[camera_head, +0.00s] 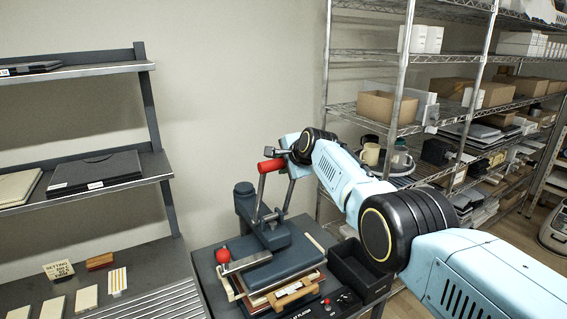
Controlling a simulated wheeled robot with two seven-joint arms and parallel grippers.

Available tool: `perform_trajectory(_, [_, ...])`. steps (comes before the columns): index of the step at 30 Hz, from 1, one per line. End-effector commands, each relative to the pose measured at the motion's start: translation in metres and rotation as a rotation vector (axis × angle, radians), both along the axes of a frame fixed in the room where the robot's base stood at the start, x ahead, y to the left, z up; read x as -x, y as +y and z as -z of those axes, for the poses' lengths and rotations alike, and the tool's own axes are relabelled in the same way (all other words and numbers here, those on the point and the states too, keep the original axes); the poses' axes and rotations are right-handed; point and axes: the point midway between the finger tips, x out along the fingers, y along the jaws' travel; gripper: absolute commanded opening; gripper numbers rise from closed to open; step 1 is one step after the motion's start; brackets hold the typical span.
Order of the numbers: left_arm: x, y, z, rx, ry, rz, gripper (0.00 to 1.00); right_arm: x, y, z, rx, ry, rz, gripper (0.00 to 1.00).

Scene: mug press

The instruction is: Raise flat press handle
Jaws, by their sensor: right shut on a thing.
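The flat press (282,262) is dark blue-grey and stands on a grey table, with a column at its back left. Its handle has a red grip (270,165) on two metal rods and stands raised, well above the press body. My right gripper (281,154) reaches in from the right and is shut at the red grip's right end. The arm's wrist hides part of the jaws and the contact. A red ball knob (223,255) on a metal lever sits at the press's front left. My left gripper is out of view.
A black open bin (357,272) stands right of the press, and a dark control box (328,303) lies in front. A grey shelf rack (80,195) is on the left. A wire shelf (440,55) with boxes and mugs stands behind my right arm.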

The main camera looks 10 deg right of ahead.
Motion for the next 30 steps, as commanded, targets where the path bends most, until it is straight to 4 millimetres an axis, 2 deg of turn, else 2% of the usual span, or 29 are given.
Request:
perform_trajectory(1, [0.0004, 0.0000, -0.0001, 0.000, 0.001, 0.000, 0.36, -0.0018, 0.0003, -0.0062, -0.002, -0.015, 0.002, 0.00])
perform_trajectory(5, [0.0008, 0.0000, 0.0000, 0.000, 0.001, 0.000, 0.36, -0.0021, 0.0003, -0.0074, -0.003, -0.017, 0.002, 0.00])
perform_trajectory(6, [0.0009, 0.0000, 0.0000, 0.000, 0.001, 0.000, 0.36, -0.0022, 0.0003, -0.0077, -0.003, -0.018, 0.002, 0.31])
perform_trajectory(10, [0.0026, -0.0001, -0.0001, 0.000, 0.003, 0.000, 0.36, -0.0021, 0.0003, -0.0074, -0.003, -0.017, 0.002, 0.48])
perform_trajectory(20, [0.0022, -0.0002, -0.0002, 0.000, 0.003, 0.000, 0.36, -0.0011, 0.0000, -0.0045, -0.002, -0.010, 0.002, 0.49])
perform_trajectory(30, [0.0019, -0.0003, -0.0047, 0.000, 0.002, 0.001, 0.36, 0.0053, -0.0034, -0.0108, -0.003, -0.011, -0.001, 0.49])
